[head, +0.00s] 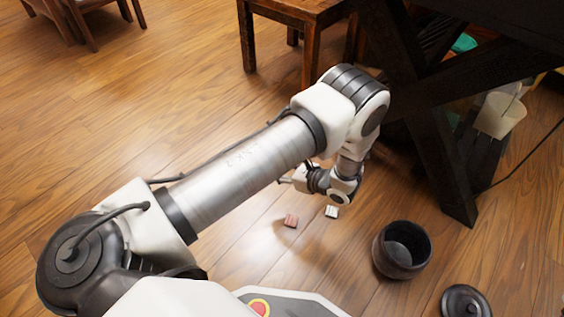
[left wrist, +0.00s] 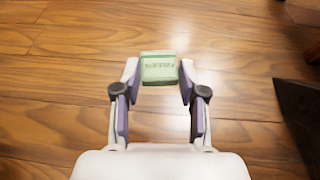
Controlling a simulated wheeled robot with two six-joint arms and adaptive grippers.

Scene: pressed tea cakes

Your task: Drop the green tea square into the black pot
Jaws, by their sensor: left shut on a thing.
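In the left wrist view, the green tea square (left wrist: 158,67) sits between the fingertips of my left gripper (left wrist: 159,84), which is shut on it. In the head view my left gripper (head: 300,179) is over the floor, up and left of the black pot (head: 390,262). The green square cannot be made out there. The pot is upright and open at the top, with nothing visible inside. My right gripper is not in view.
A reddish square (head: 290,220) and a pale square (head: 331,212) lie on the wooden floor left of the pot. A dark round lid (head: 466,302) lies at the lower right. Dark crossed table legs (head: 432,130) stand behind the pot. Floor at the left is clear.

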